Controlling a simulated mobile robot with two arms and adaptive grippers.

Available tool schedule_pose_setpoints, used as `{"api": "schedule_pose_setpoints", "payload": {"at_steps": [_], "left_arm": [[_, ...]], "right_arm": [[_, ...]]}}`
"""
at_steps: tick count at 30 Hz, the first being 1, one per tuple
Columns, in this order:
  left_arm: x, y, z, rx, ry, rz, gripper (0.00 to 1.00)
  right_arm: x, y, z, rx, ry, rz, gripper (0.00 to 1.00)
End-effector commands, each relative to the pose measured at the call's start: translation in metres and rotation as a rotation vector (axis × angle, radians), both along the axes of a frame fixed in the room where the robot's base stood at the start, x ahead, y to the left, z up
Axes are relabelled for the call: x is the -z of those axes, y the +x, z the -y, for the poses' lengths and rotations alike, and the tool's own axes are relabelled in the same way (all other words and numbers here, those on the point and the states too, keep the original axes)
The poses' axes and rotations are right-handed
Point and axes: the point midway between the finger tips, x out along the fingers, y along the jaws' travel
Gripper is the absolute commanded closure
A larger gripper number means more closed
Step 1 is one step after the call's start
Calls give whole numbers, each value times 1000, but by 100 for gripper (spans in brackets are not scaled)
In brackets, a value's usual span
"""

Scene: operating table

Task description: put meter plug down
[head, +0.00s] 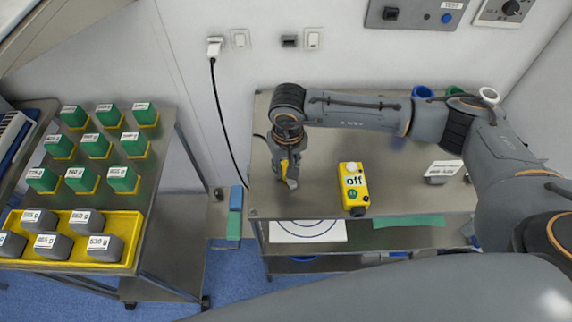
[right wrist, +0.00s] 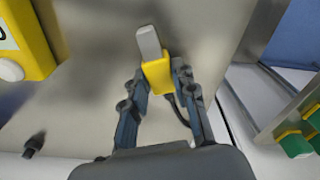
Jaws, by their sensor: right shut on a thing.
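The meter plug has a yellow body (right wrist: 158,78) and a pale grey tip (right wrist: 148,42). My right gripper (right wrist: 159,86) is shut on the yellow body, with one finger on each side. In the head view my right gripper (head: 287,170) points down at the left part of the steel table (head: 318,195). I cannot tell whether the plug touches the table. The yellow meter (head: 353,188), its face reading "off", lies on the table to the right of the gripper. Part of it shows in the right wrist view (right wrist: 28,38). My left gripper is not in view.
A cart at the left holds several green blocks (head: 96,145) and a yellow tray (head: 130,220) with grey weights. A black cable hangs from a wall socket (head: 215,47). A grey labelled block (head: 440,178) is on the table at right. Bare tabletop lies between gripper and meter.

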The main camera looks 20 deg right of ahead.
Motion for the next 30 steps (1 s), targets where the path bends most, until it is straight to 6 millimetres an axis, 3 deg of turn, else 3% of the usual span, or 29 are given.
{"api": "schedule_pose_setpoints", "payload": {"at_steps": [7,8,11,22,28,30], "left_arm": [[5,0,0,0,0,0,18],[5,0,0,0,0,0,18],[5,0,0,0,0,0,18],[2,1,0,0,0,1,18],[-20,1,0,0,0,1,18],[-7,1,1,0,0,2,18]], "right_arm": [[3,0,0,0,0,0,100],[3,0,0,0,0,0,71],[3,0,0,0,0,0,50],[1,0,0,0,0,0,50],[-15,0,0,0,1,-2,50],[-25,1,-1,-1,4,8,50]]}}
